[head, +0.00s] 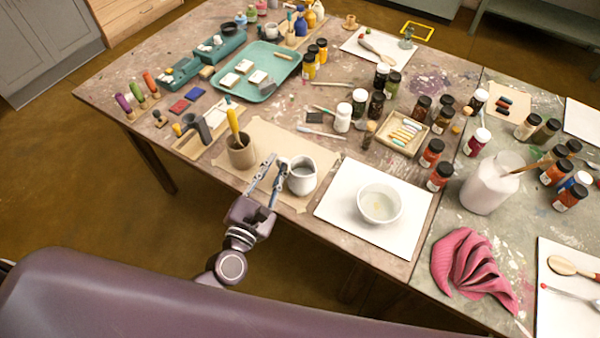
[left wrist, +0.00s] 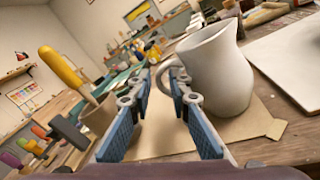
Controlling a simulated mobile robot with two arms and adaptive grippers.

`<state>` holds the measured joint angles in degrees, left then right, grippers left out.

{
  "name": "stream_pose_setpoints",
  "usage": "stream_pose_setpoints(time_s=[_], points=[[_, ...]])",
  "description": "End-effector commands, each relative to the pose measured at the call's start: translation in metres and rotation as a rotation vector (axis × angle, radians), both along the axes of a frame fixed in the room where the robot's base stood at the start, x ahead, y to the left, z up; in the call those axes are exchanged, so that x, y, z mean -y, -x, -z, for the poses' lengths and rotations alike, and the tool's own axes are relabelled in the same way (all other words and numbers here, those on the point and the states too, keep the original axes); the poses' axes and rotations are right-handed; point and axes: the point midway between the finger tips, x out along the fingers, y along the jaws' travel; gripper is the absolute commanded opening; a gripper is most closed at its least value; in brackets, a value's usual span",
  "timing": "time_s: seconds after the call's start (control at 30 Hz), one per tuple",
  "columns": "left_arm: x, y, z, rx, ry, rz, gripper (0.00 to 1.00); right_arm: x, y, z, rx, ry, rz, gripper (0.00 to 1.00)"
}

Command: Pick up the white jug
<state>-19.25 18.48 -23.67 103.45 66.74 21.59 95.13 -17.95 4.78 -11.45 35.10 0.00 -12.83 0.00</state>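The white jug (head: 302,177) stands upright on brown paper near the table's front edge. In the left wrist view the jug (left wrist: 222,72) is large at upper right, with its handle on its left side toward my fingers. My left gripper (head: 272,174) is open, just left of the jug, fingers pointing away from me. In the left wrist view my left gripper (left wrist: 156,85) has its fingers apart. The right finger overlaps part of the handle, and I cannot tell whether it touches. My right gripper is not in view.
A tan cup (head: 240,153) with a yellow-handled tool stands close left of my left gripper. A white bowl (head: 380,204) sits on a white sheet (head: 335,205) to the right. A larger white pot (head: 488,187) stands further right. Paint jars crowd the table behind.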

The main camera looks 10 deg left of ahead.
Motion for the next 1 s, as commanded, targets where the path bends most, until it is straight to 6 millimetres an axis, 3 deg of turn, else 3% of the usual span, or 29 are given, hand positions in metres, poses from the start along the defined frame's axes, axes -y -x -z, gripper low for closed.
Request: stream_pose_setpoints(time_s=[0.2, 0.43, 0.6, 1.0], points=[[0.004, -0.022, -0.001, 0.0, 0.002, 0.0, 0.18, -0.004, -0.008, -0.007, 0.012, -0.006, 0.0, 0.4], [0.004, -0.023, 0.0, -0.001, 0.001, 0.0, 0.18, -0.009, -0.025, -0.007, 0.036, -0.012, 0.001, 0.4], [0.004, -0.023, 0.0, -0.001, 0.001, 0.001, 0.0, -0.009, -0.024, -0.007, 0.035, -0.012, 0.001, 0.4], [0.004, -0.023, -0.002, 0.003, 0.003, 0.0, 0.0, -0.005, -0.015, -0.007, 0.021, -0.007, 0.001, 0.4]])
